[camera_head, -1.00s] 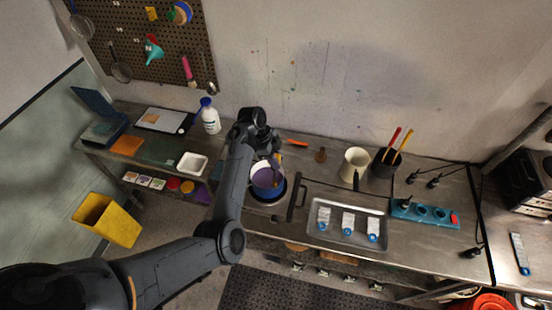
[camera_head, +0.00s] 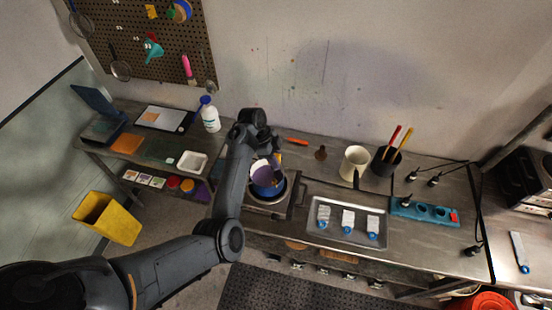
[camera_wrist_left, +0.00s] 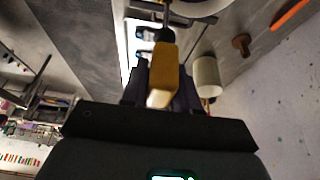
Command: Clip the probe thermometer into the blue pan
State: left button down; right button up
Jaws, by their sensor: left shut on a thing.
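The blue pan (camera_head: 267,190) stands on the hotplate (camera_head: 265,205) left of the tray, with a pale inside and purple contents. My left gripper (camera_head: 276,168) is over the pan's back right side and partly hides it. In the left wrist view my left gripper (camera_wrist_left: 162,95) is shut on a yellow block with a dark top, which looks like the probe thermometer (camera_wrist_left: 165,68). A small yellow part of it also shows in the head view. The probe's tip and any contact with the pan's rim cannot be made out. My right gripper is not in view.
A metal tray (camera_head: 318,236) with several tagged items lies to the right of the hotplate. Behind it stand a cream jug (camera_head: 355,160) and a dark pot (camera_head: 384,165) with colored sticks. A blue power strip (camera_head: 424,213) and a white bottle (camera_head: 210,118) are farther off.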

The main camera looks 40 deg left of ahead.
pick_arm(q)
notch_tip(320, 180, down, 8)
jog(key=b, duration=0.1)
dwell(6.2)
jog(key=shift+f, duration=0.2)
jog(key=c, duration=0.8)
grip_release()
jog(key=shift+r, duration=0.1)
